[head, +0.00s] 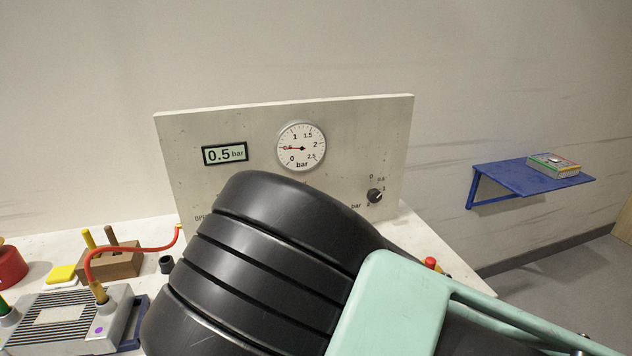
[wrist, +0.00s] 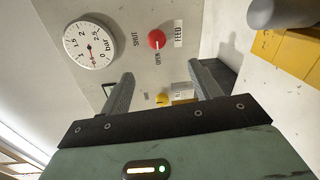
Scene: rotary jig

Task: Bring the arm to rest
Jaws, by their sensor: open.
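My gripper (wrist: 160,69) shows in the wrist view, with its two grey fingers wide apart and nothing between them. I cannot tell whether a finger touches anything. In the head view my black and mint-green arm covers the lower middle of the picture and hides part of the panel (head: 177,140); the gripper itself is hidden there.
The panel carries a round gauge (head: 301,147) near 0.5 and a display (head: 225,153) reading 0.5 bar. At left are a grey ridged block (head: 45,335), a red hose (head: 130,249) and a wooden block (head: 110,264). A blue wall shelf (head: 510,178) stands at right.

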